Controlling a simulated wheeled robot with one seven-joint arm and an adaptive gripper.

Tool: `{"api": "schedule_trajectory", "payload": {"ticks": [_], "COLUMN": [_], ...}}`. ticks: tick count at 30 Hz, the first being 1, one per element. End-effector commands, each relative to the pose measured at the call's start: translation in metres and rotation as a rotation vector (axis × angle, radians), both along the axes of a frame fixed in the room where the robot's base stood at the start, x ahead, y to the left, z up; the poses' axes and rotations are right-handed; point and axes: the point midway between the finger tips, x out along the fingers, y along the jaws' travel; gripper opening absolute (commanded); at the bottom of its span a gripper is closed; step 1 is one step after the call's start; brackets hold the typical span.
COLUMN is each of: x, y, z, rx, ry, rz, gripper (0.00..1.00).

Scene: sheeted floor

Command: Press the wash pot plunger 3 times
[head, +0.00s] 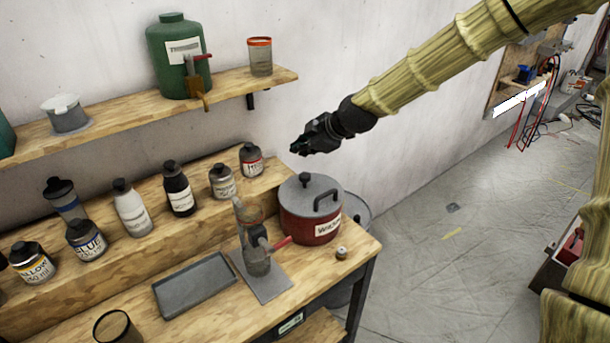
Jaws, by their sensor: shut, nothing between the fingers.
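The wash pot (308,228) is a round red pot with a grey lid and a white label, partly readable. It stands upright at the right end of the bench. A small dark knob, seemingly the plunger (305,179), stands up from the lid, with a dark looped handle (327,198) to its right. My gripper (296,148) is shut and empty. It appears above the pot, apart from the knob in the picture; the exact height gap is hard to tell.
A clamp-like device with a red lever (258,255) stands left of the pot. A grey tray (194,285) and a small cap (342,252) lie on the bench. Several bottles line the step behind. A shelf (110,110) holds a green container (180,60). Floor at right is open.

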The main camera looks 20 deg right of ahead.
Motion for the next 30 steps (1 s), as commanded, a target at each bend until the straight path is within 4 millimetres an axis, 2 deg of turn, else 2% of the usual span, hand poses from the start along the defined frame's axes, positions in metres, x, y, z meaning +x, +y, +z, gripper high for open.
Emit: {"api": "schedule_trajectory", "payload": {"ticks": [14, 30], "x": [0.0, 0.004], "y": [-0.001, -0.008], "z": [0.002, 0.017], "rx": [0.027, 0.38], "ry": [0.017, 0.224], "rz": [-0.034, -0.47], "gripper": [0.0, 0.0]}}
